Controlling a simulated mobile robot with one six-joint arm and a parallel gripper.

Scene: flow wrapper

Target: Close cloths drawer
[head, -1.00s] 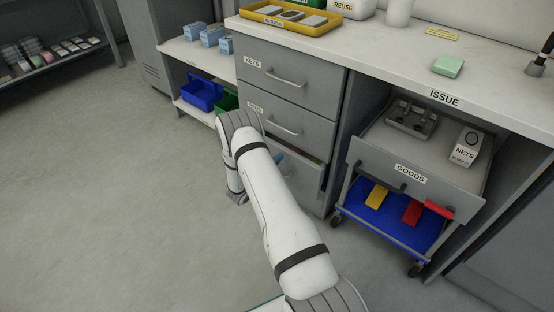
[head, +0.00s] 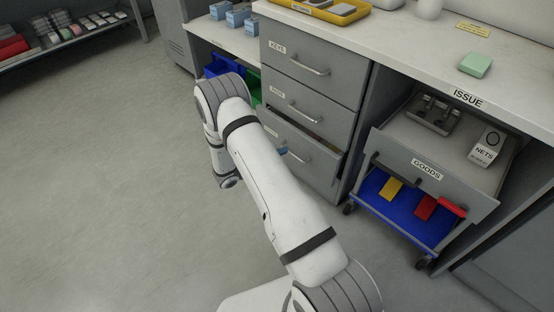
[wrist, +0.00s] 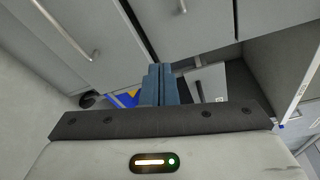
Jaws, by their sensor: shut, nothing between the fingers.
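The bottom drawer (head: 318,172) of the grey cabinet stands partly open in the head view, with a dark gap along its top edge. My arm covers its left part and most of its label, so its name cannot be read. A blue piece of my gripper (head: 283,151) shows beside my arm, close to the drawer front; contact cannot be told. In the wrist view my gripper (wrist: 160,72) has its blue fingers together and empty, in front of grey panels. A panel with a bar handle (wrist: 65,30) fills the upper left there.
The two drawers above, the KEYS drawer (head: 310,68) and the middle drawer (head: 312,100), look shut. The GOODS drawer (head: 440,178) stands open at the right, above a blue trolley (head: 405,219). Blue and green bins sit left of the cabinet. The floor at left is clear.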

